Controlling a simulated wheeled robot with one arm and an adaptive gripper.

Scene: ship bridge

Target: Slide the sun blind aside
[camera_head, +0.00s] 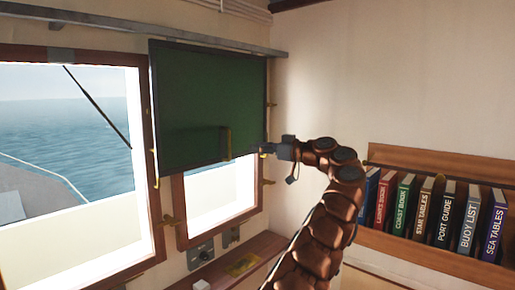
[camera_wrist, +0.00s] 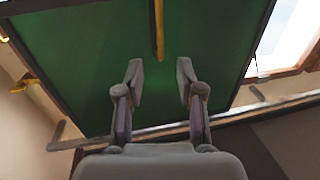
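The sun blind (camera_head: 198,105) is a dark green panel in a dark frame, hanging from a rail and covering the upper part of the right window. A vertical brass handle (camera_head: 226,143) sits low on its face. In the wrist view the green blind (camera_wrist: 80,60) fills most of the picture, and the brass handle (camera_wrist: 158,28) lies beyond my fingertips, roughly in line with the gap between them. My gripper (camera_head: 270,149) is at the blind's lower right edge in the head view. In the wrist view my gripper (camera_wrist: 160,75) is open, with nothing between its fingers.
The rail (camera_head: 130,27) runs along the wall above both windows. The left window (camera_head: 70,150) is uncovered. A bookshelf (camera_head: 430,250) with several books stands at the right. A wooden ledge (camera_head: 245,262) and small wall boxes (camera_head: 200,256) lie below the right window.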

